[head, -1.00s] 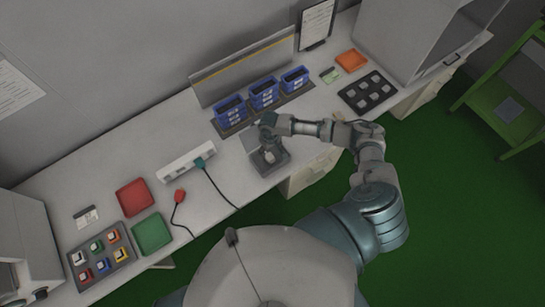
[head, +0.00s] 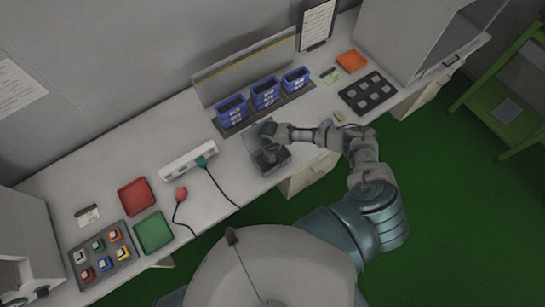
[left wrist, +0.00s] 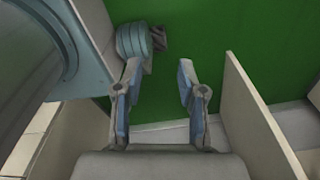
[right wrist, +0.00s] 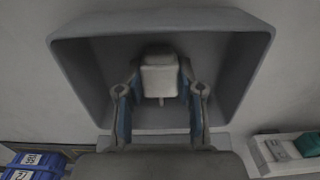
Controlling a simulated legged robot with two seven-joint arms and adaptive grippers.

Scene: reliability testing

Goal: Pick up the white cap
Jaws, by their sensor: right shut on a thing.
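The white cap (right wrist: 160,76) sits in the middle of the right wrist view, between the fingers of my right gripper (right wrist: 160,80). That gripper is shut on its sides. Behind and around it is a grey open tray (right wrist: 258,60). In the head view my right gripper (head: 270,149) points down into the tray (head: 286,157) near the table's front edge and hides the cap. I cannot tell whether the cap touches the tray floor. My left gripper (left wrist: 160,75) is open and empty, away from the table top, above the green floor.
Three blue bins (head: 265,93) stand behind the tray. A white power strip (head: 188,160) with a teal plug and cable lies to the left. Red (head: 136,196) and green (head: 153,232) trays are further left. A black holder (head: 367,93) lies to the right.

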